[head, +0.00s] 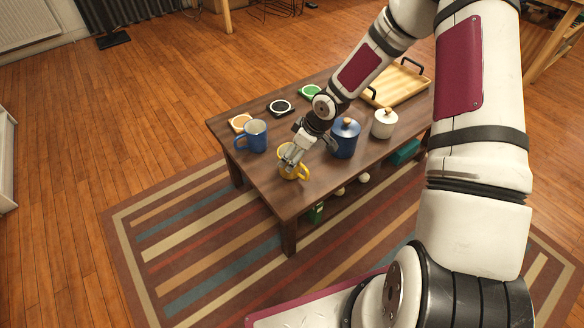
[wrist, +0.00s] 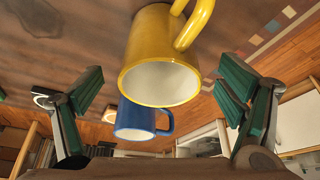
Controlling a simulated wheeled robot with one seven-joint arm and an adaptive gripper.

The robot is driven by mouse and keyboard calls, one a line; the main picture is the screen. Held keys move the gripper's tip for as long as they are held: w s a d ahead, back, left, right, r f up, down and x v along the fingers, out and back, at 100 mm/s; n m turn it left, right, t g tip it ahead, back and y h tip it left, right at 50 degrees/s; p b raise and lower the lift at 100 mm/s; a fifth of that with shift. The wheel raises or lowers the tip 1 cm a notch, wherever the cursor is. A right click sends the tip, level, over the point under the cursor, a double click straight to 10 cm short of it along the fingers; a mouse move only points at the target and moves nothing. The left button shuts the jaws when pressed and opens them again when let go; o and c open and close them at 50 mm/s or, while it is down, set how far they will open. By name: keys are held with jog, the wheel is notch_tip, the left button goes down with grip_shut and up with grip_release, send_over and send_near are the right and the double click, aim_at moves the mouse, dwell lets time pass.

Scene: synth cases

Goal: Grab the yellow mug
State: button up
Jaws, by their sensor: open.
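The yellow mug (head: 290,168) stands near the front edge of the dark wooden table in the head view, partly hidden by my gripper (head: 292,158). In the wrist view the yellow mug (wrist: 162,62) is large at the top centre, its white inside and handle showing. My gripper (wrist: 158,95) is open, with one green-padded finger to each side of the mug's line. I see no finger touching the mug, and nothing is held between the fingers.
A blue mug (head: 253,136) stands left of the yellow one. A blue lidded jar (head: 345,139) stands close on the right, with a white jar (head: 384,123) beyond. Coloured coasters (head: 281,107) and a wooden tray (head: 397,86) lie farther back on the table (head: 262,178).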

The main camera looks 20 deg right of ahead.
jog(key=shift+b+x, duration=0.3)
jog(key=shift+x, duration=0.8)
jog(key=c, duration=1.5)
jog(key=shift+r, duration=0.1)
jog(key=shift+r, duration=0.1)
